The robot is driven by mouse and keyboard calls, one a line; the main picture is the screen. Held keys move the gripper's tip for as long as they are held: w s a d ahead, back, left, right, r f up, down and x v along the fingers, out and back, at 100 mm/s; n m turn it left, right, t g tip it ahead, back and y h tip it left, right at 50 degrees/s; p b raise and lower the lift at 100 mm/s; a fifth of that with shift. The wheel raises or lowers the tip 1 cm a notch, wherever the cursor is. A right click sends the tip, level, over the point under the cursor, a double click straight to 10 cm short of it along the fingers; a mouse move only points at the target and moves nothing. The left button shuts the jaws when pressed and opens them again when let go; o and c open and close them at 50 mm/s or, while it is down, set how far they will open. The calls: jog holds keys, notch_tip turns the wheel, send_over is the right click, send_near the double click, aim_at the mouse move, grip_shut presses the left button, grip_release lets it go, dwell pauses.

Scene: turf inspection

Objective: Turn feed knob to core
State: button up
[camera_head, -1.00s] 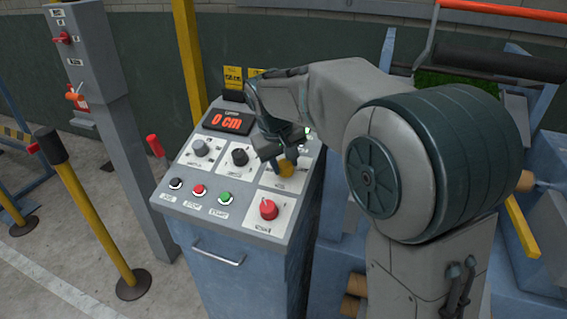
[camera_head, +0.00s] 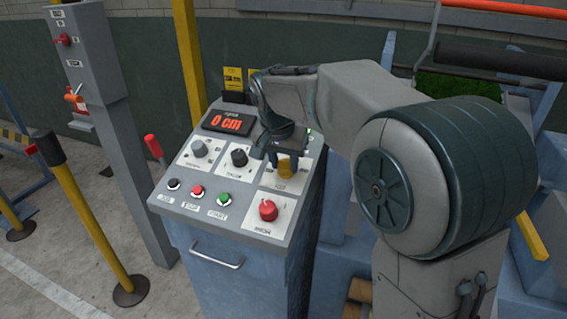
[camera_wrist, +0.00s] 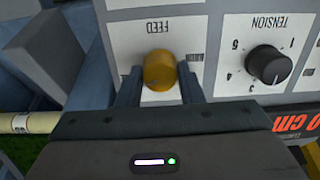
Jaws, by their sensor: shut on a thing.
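The yellow feed knob (camera_head: 286,168) sits on a white plate in the right part of the sloping console panel. In the wrist view the knob (camera_wrist: 159,70) is below the upside-down word FEED. My gripper (camera_head: 281,154) is down at the panel, with one finger on each side of the knob, and is shut on it. In the wrist view the fingers of my gripper (camera_wrist: 158,84) flank the knob. The small position marks around the knob are partly hidden or too small to read.
The black tension knob (camera_wrist: 269,65) is beside the feed plate. A red knob (camera_head: 268,210) sits nearer the front edge, and small push buttons (camera_head: 197,191) line the panel's left front. The display (camera_head: 229,122) reads 0 cm. A yellow post (camera_head: 92,220) stands left of the console.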

jog(key=shift+r+m, duration=0.15)
jog(key=shift+m, duration=0.25)
jog(key=o, duration=1)
jog(key=shift+c, duration=0.2)
jog(key=p+v, duration=0.1)
jog(key=v, duration=1.2)
jog(key=shift+r, duration=0.35)
jog(key=s+d+f+n+p, duration=0.2)
jog(key=s+d+f, duration=0.5)
jog(key=s, duration=0.3)
jog(key=s+d+f+n+y+p, duration=0.1)
jog(key=s+d+f+n+p, duration=0.1)
jog(key=s+d+f, duration=0.5)
jog(key=s+d, duration=0.3)
jog(key=s, duration=0.1)
jog(key=shift+f+p, duration=0.3)
jog(key=shift+f, duration=0.05)
